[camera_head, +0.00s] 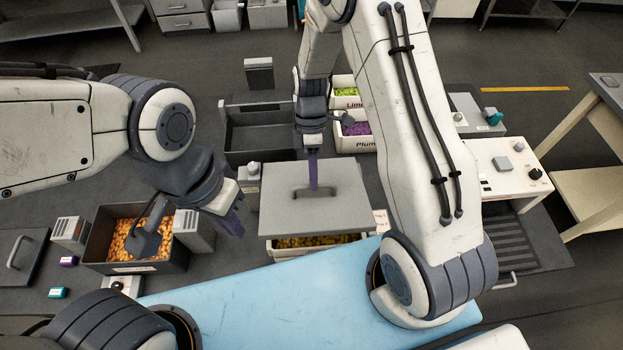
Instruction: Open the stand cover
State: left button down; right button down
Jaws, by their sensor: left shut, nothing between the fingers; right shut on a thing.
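The grey flat cover (345,215) has a bar handle (325,190) on top. It lies over a light bin of yellow candy (310,241), whose front strip shows below the cover's near edge. I cannot tell whether the cover rests on something or is held clear. My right gripper (313,184) points down from above and is shut on the cover's handle. My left gripper (234,224) is shut and empty, left of the cover and right of the bin of orange candy (110,255).
A dark scoop (146,243) stands in the orange candy. An empty dark tray (262,132) lies behind the cover. Bins labelled Lime (348,102) and Plum (357,144) stand behind right. A white control box (508,166) is at the right. Another dark lid (22,262) lies far left.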

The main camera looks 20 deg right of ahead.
jog(key=w+d+r+b, duration=0.1)
jog(key=w+d, duration=0.3)
jog(key=w, duration=1.6)
jog(key=shift+b, duration=0.8)
jog(key=shift+w+r, duration=0.1)
jog(key=c, duration=0.8)
grip_release()
jog(key=shift+c, duration=0.2)
jog(key=shift+w, duration=0.15)
